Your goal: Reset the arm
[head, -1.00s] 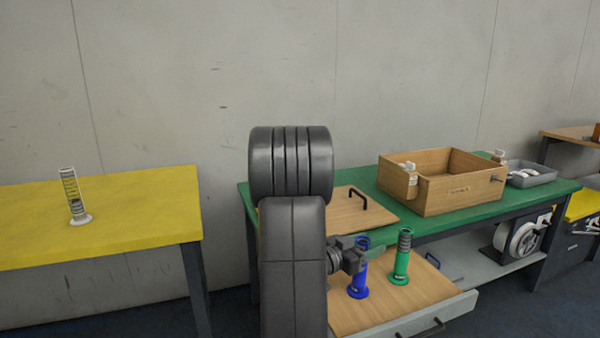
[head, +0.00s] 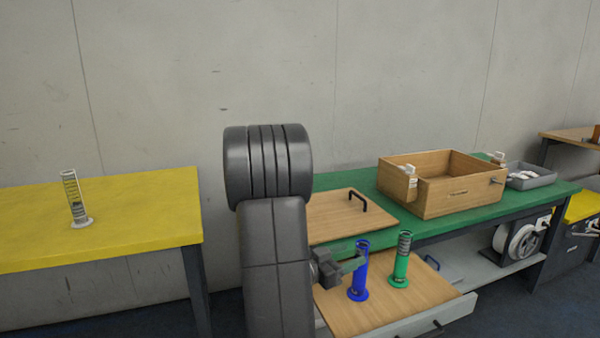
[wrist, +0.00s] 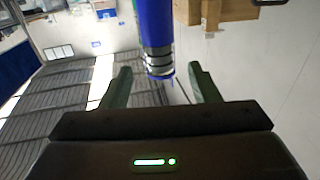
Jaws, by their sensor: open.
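My gripper (head: 350,258) is at the left of the blue cylinder (head: 360,272) in the head view, beside its upper part. In the wrist view my gripper (wrist: 158,82) shows two fingers spread apart, and the blue cylinder (wrist: 154,40) stands beyond and between their tips. I see a gap between each finger and the cylinder. The blue cylinder stands upright on the wooden drawer board (head: 400,300). A green cylinder (head: 400,262) stands upright just right of it. My arm hides part of the bench's left end.
A green bench (head: 440,227) carries an open wooden box (head: 450,199), a wooden lid with a black handle (head: 340,215) and a grey tray (head: 530,180). The floor gap between the tables is free.

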